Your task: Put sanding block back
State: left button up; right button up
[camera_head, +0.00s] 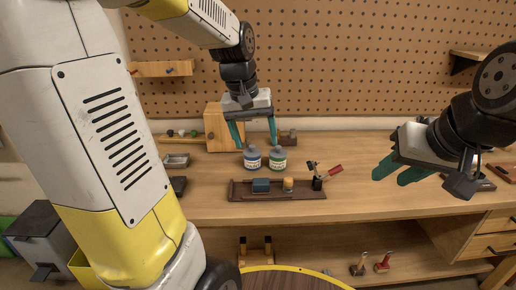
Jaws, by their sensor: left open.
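My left gripper (255,143) hangs over the bench with its two teal fingers spread and nothing between them. Its tips appear just above and behind two small bottles. A dark brown tray (300,194) lies on the bench in front of the bottles. A blue block (261,185) sits in the tray and may be the sanding block; I cannot tell for sure. A small yellowish piece (288,183) is beside it in the tray. My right gripper (390,176) is at the right above the bench, fingers apart and empty.
A bottle with a blue label (252,158) and one with a green label (277,158) stand behind the tray. A red-handled tool (334,170) leans in a dark holder (317,183) at the tray's right end. A wooden box (217,128) stands behind. Bench right of the tray is clear.

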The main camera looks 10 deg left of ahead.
pick_arm(q)
jog(key=s+d+r+m+t, duration=0.1)
jog(key=s+r+m+t, duration=0.1)
jog(key=s, duration=1.1)
jog(key=shift+s+d+r+t+h, duration=0.2)
jog(key=shift+s+r+t+h, duration=0.2)
jog(key=shift+r+t, duration=0.35)
